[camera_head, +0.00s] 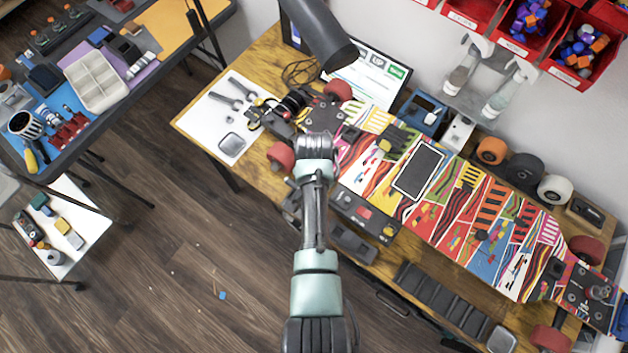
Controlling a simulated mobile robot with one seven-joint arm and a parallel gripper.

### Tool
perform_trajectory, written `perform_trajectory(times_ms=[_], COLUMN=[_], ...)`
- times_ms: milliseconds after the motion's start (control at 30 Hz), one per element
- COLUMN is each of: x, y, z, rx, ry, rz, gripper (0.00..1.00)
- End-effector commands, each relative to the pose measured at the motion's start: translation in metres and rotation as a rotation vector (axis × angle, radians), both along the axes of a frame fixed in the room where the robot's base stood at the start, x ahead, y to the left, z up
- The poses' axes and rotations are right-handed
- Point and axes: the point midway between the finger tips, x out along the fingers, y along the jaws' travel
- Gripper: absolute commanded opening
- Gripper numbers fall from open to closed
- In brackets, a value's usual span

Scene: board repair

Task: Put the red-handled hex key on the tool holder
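I cannot make out the red-handled hex key with certainty. A dark block with red and yellow bits (365,215) lies at the bench's front edge, and a long black ribbed tray (440,298) lies farther right. I cannot tell whether either is the tool holder. My arm reaches up from the bottom centre, and its wrist (315,148) is over the left end of a patterned skateboard (455,232). The fingers of my gripper are not clearly visible, so I cannot tell whether it is open or holds anything.
The wooden bench (268,62) carries a white sheet (215,112) with dark tools and a laptop (368,78). A black-framed panel (417,170) lies on the skateboard. Red bins (583,50) hang at upper right. A cluttered side table (160,75) stands left, with open floor between.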

Motion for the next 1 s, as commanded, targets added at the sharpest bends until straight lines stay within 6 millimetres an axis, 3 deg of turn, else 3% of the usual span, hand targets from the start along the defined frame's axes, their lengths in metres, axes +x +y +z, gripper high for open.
perform_trajectory(times_ms=[400, 433, 600, 800, 900, 1000], x=[0.0004, 0.0004, 0.0003, 0.0001, 0.0000, 0.0000], y=[0.0000, 0.0000, 0.0000, 0.0000, 0.0000, 0.0000], z=[-0.0015, -0.0015, -0.0016, -0.0016, -0.0018, -0.0018], rx=[-0.001, -0.001, -0.001, 0.000, 0.000, 0.000], ry=[-0.001, -0.001, -0.001, 0.000, 0.000, 0.000], rz=[0.000, 0.000, 0.000, 0.000, 0.000, 0.000], gripper=[0.00, 0.28, 0.58, 0.59, 0.45, 0.45])
